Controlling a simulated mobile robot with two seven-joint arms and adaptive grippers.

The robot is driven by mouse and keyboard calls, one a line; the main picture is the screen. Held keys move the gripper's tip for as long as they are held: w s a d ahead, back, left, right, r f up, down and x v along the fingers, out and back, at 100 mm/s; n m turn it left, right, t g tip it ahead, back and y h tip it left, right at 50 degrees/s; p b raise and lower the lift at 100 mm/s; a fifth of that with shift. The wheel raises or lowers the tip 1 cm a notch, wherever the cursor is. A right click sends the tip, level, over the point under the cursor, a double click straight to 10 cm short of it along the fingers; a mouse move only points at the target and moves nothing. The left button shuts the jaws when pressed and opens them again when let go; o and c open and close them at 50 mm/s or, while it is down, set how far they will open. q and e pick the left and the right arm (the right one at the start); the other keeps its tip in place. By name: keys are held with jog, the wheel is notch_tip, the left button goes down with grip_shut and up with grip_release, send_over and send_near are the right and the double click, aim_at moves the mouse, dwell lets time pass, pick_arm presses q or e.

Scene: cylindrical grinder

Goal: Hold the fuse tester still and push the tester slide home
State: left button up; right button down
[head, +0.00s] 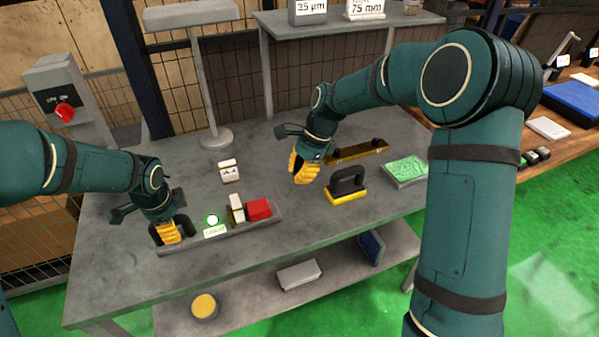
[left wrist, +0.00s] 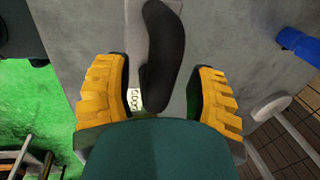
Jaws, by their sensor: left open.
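The fuse tester (head: 190,241) is a long grey base on the table, with a black handle at its left end, a lamp with a green rim (head: 212,220), a small label and an upright white block (head: 236,208). The red block (head: 258,209), likely the tester slide, is at the right end, close beside the white block. My left gripper (head: 168,233) is at the handle end. In the left wrist view the black handle (left wrist: 163,55) lies between its open, spread fingers. My right gripper (head: 304,168) hangs above the table, right of the tester, apart from it; its finger gap is unclear.
A white block (head: 229,170) stands behind the tester. A black-handled yellow block (head: 347,189), a brass-coloured bar (head: 358,151) and a green-topped tray (head: 405,170) lie to the right. A grey stand (head: 217,138) rises at the back. Table front is clear.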

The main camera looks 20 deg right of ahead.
pick_arm(q)
notch_tip(320, 180, up, 12)
jog(key=s, duration=0.2)
jog(key=shift+s, duration=0.2)
jog(key=shift+s+f, duration=0.1)
jog(key=shift+f, duration=0.1)
dwell(0.4)
